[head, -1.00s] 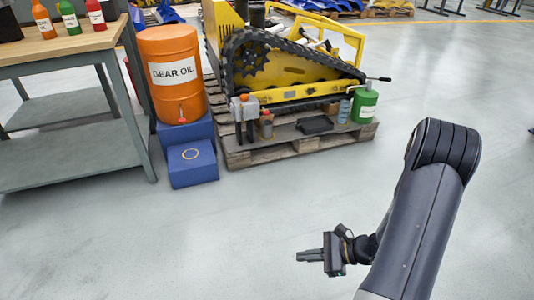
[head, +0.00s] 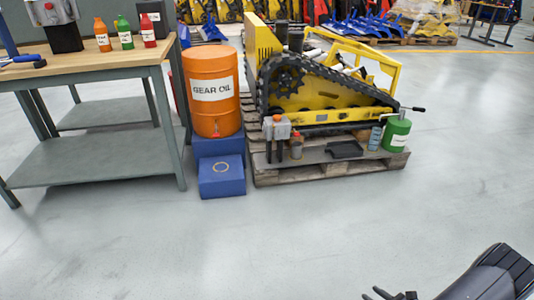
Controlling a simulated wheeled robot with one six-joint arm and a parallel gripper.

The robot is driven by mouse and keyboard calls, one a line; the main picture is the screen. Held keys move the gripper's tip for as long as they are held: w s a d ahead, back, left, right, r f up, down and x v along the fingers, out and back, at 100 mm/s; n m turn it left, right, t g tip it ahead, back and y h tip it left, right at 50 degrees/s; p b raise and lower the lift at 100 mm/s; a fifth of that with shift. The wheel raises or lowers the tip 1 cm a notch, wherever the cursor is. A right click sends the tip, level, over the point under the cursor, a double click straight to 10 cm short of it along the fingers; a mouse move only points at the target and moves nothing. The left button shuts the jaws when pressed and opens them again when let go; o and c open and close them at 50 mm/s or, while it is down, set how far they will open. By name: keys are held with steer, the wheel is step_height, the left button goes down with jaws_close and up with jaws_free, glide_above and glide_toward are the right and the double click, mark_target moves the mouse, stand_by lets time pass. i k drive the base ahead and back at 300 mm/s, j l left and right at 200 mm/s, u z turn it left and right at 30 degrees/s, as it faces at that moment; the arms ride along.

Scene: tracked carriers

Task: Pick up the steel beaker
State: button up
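I cannot make out a steel beaker in the head view. My gripper (head: 371,293) is at the bottom edge, right of centre, partly cut off by the frame. Its two dark fingertips show apart, with nothing visible between them. It is over bare floor, well in front of the pallet.
A workbench (head: 95,64) with bottles stands at left. An orange gear oil drum (head: 212,112) stands on blue steps (head: 222,184). A pallet (head: 330,172) bears a yellow tracked machine (head: 330,100), a green can (head: 396,134) and small items. The floor at right is clear.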

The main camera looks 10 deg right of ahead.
mark_target(297, 150)
steer(key=i+l+u, duration=0.45)
steer(key=u, duration=0.15)
steer(key=i+l+u, duration=0.25)
steer(key=l, duration=0.15)
steer(key=l+u, duration=0.3)
steer(key=i+l+u, duration=0.15)
steer(key=l+u, duration=0.15)
steer(key=l, duration=0.2)
steer(key=i+l, duration=0.1)
steer(key=l, duration=0.45)
steer(key=i+l, duration=0.1)
steer(key=l, duration=0.45)
steer(key=i+l+u, duration=0.1)
steer(key=l, duration=0.95)
steer(key=i, duration=0.05)
